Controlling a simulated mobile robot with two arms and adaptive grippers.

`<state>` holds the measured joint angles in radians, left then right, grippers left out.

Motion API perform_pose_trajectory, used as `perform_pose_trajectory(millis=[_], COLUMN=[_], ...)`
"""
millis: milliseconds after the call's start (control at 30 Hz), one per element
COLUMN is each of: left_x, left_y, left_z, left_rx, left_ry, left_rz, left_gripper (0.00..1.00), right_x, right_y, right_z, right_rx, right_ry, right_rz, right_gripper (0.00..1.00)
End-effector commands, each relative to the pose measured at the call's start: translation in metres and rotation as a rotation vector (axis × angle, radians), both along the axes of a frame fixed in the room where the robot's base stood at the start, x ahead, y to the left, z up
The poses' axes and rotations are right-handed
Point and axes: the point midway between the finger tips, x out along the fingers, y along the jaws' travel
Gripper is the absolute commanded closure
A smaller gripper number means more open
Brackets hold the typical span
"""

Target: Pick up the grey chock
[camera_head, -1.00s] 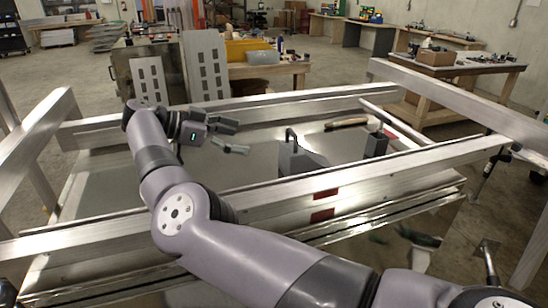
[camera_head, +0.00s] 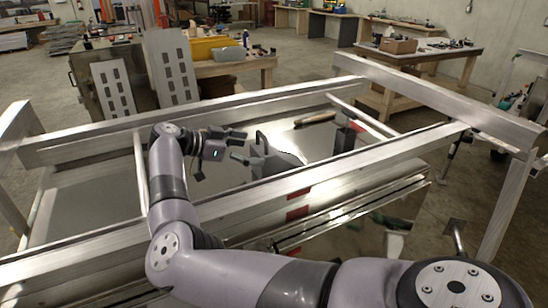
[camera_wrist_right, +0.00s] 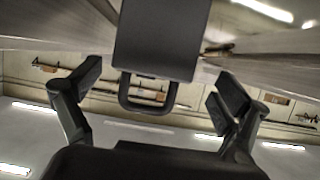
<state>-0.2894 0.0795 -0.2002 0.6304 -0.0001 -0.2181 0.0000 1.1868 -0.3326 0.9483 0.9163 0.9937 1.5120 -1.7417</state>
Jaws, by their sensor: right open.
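The grey chock (camera_head: 280,160) stands on the trailer bed (camera_head: 90,205), with its loop handle facing my right gripper (camera_head: 240,145). The gripper is open just left of the chock in the head view. In the right wrist view, the dark underside or side of the chock (camera_wrist_right: 157,35) fills the top middle. Its loop handle (camera_wrist_right: 148,108) lies between the two spread fingers (camera_wrist_right: 155,92), with gaps on both sides. No finger visibly touches it. My left gripper is not in view.
A second, darker chock (camera_head: 346,134) stands farther right on the bed. A wooden-handled tool (camera_head: 315,118) lies behind. The near aluminium rail (camera_head: 330,172) crosses under my right arm. Workbenches (camera_head: 420,62) stand beyond the trailer.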

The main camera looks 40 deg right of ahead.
Motion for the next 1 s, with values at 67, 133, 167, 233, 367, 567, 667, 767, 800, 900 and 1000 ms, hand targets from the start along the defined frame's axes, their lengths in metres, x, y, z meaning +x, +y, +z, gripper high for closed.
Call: perform_pose_trajectory(millis=[67, 133, 167, 233, 367, 567, 667, 767, 800, 900, 1000], left_x=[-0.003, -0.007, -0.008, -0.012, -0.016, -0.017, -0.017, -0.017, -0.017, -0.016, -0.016], left_y=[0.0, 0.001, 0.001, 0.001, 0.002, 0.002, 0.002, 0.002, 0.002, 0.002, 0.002], left_z=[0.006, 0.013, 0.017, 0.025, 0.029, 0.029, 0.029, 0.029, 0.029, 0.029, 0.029], left_rx=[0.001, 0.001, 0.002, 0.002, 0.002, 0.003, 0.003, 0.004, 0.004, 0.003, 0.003], left_ry=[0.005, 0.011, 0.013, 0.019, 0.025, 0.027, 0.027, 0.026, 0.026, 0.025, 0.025], left_rz=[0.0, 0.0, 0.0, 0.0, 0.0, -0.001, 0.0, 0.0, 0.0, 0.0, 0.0], left_gripper=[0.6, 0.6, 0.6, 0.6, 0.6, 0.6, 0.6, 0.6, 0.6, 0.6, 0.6], right_x=[-0.003, -0.008, -0.011, -0.017, -0.02, -0.022, -0.022, -0.021, -0.021, -0.021, -0.021], right_y=[-0.005, -0.013, -0.017, -0.026, -0.04, -0.045, -0.045, -0.045, -0.045, -0.045, -0.045], right_z=[0.0, -0.001, -0.002, -0.006, -0.015, -0.019, -0.019, -0.019, -0.019, -0.019, -0.019], right_rx=[0.0, -0.001, -0.001, -0.001, 0.0, 0.0, 0.0, 0.0, 0.0, 0.0, 0.0], right_ry=[0.002, 0.003, 0.003, 0.003, 0.002, 0.0, 0.0, 0.0, 0.0, 0.0, 0.0], right_rz=[-0.001, -0.003, -0.003, -0.004, -0.001, -0.001, -0.001, -0.001, -0.001, -0.001, -0.001], right_gripper=[0.06, 0.06, 0.06, 0.06, 0.06, 0.06, 0.06, 0.12, 0.15, 0.21, 0.28])
